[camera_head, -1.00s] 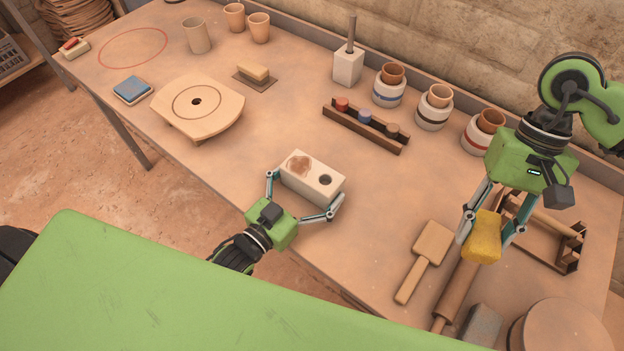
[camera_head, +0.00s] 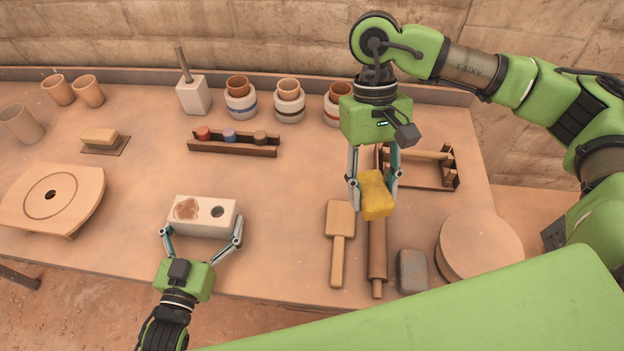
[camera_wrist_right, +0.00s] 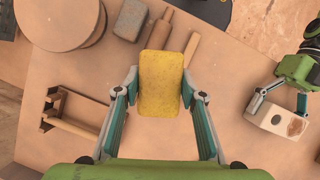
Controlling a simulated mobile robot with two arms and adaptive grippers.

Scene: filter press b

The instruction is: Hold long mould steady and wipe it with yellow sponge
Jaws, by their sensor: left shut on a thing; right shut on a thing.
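The long mould (camera_head: 204,226) is a pale block near the table's front edge, with a brown stain and a dark round hole on top. My left gripper (camera_head: 202,242) is shut on it, one finger at each end. The mould also shows at the right of the right wrist view (camera_wrist_right: 276,120). My right gripper (camera_head: 374,190) is shut on the yellow sponge (camera_head: 376,197) and holds it above the table, right of the mould and over the rolling pin. In the right wrist view the sponge (camera_wrist_right: 160,84) sits between both fingers.
A wooden paddle (camera_head: 339,230), a rolling pin (camera_head: 377,262) and a grey block (camera_head: 412,270) lie right of the mould. A round board (camera_head: 480,246) and a wooden rack (camera_head: 450,172) are further right. A rack of stoppers (camera_head: 232,147) stands behind the mould. Table between mould and paddle is clear.

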